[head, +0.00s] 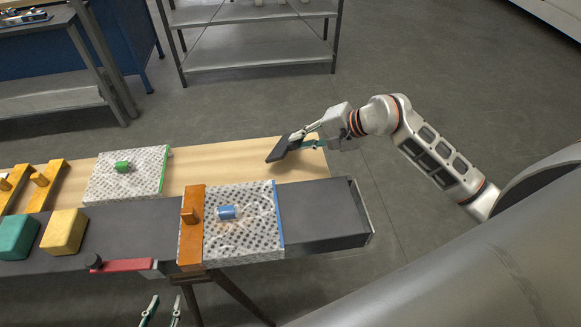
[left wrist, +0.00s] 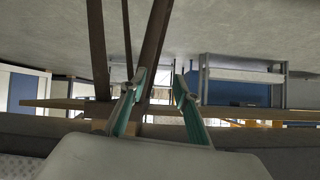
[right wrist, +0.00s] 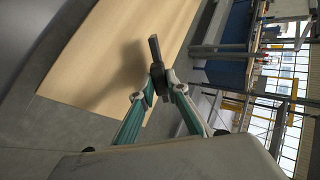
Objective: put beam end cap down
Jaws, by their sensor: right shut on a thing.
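The beam end cap (head: 278,150) is a flat dark grey plate with a small block on it. My right gripper (head: 297,141) is shut on it and holds it tilted over the right end of the wooden board. In the right wrist view the end cap (right wrist: 156,66) shows edge-on between the fingertips, with a shadow on the wood beside it, so it looks raised off the board. My left gripper (head: 162,312) is at the bottom edge of the head view, below the table. In the left wrist view its fingers (left wrist: 159,85) are apart with nothing between them.
The dark beam (head: 325,214) lies along the board's (head: 230,158) near side. An orange bar and a patterned sheet with a blue cylinder (head: 228,213) lie across it. A red-handled clamp (head: 125,265) sticks out in front. The board's right end is clear.

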